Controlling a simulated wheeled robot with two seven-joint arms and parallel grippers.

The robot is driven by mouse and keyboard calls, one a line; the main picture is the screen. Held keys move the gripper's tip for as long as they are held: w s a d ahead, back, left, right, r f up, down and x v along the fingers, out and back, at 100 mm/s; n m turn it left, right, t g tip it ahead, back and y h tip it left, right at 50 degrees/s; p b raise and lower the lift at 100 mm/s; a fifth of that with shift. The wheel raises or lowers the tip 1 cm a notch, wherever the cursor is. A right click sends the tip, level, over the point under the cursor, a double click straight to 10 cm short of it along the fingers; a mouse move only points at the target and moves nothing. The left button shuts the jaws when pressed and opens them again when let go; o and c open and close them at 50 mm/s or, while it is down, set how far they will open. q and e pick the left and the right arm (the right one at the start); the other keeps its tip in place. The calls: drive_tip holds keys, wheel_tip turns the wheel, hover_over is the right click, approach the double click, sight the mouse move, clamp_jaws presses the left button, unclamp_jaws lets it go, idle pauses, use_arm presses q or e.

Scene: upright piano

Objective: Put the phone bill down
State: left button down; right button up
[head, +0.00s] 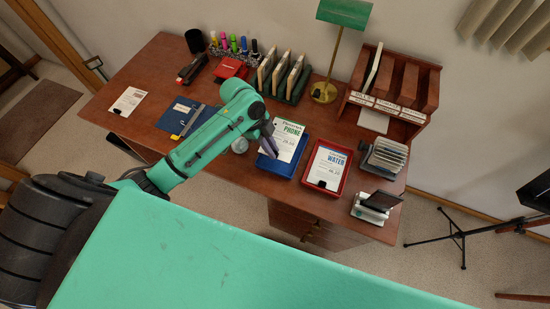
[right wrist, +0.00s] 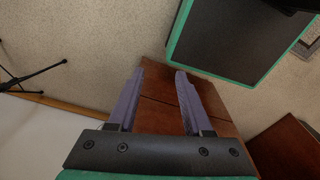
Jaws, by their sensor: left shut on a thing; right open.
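The phone bill (head: 289,137), a white sheet with a green "PHONE" heading, is over the blue tray (head: 273,168) on the desk. The tray shows along the sheet's lower and right sides. My left gripper (head: 270,147) is shut on the sheet at its left side and hides part of it. I cannot tell whether the sheet touches the tray floor. My right gripper (right wrist: 158,85) is open and empty in the right wrist view, with brown wood of the desk beyond its fingers.
Right of the blue tray is a red tray (head: 319,187) with the water bill (head: 329,165). A card rack (head: 385,157), wooden organizer (head: 406,82), lamp (head: 324,91) and envelope sorter (head: 284,78) stand around. A blue folder (head: 180,119) and another sheet (head: 128,101) lie left.

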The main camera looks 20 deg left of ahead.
use_arm(q)
drive_tip(key=f, duration=0.8)
drive_tip(key=shift+d+f, duration=0.2)
use_arm(e)
drive_tip(key=shift+d+r, duration=0.15)
drive_tip(key=shift+d, duration=0.85)
use_arm(q)
drive_tip(key=shift+d, duration=0.1)
drive_tip(key=c, duration=1.3)
unclamp_jaws()
drive_tip(key=shift+f, duration=0.1)
drive_tip(key=o, duration=0.4)
drive_tip(key=shift+o, duration=0.2)
drive_tip(key=shift+r, duration=0.3)
drive_tip(key=v, duration=1.2)
drive_tip(key=shift+b, duration=0.3)
use_arm(e)
drive_tip(key=shift+a+f, duration=0.15)
drive_tip(key=shift+f, duration=0.2)
